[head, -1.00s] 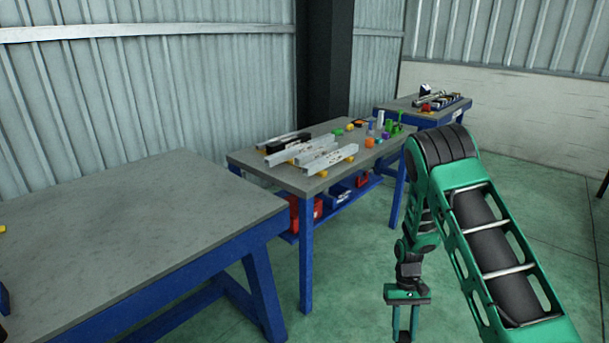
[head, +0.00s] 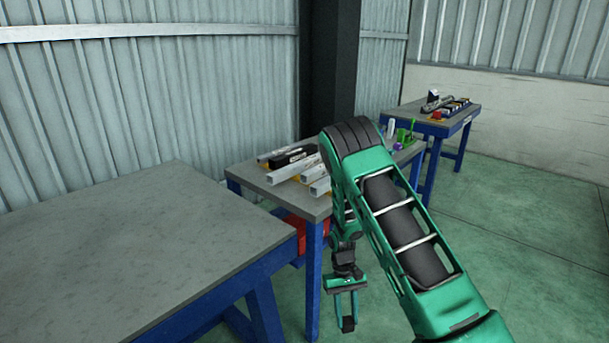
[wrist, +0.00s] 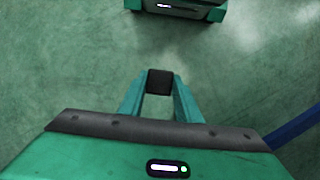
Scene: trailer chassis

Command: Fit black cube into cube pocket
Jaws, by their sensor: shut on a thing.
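My gripper (head: 348,318) hangs low above the green floor, in front of the middle workbench. It is shut on the black cube (head: 348,325), which sits between its fingertips. In the wrist view the black cube (wrist: 160,82) shows between the two green fingers of my gripper (wrist: 160,88), with bare floor beyond it. I cannot make out a cube pocket in any view.
An almost bare grey table (head: 120,240) stands at the left. The middle workbench (head: 262,182) carries metal square tubes (head: 293,168) and is partly hidden by my arm. A farther table (head: 455,122) holds small parts. Open floor (head: 530,230) lies at the right.

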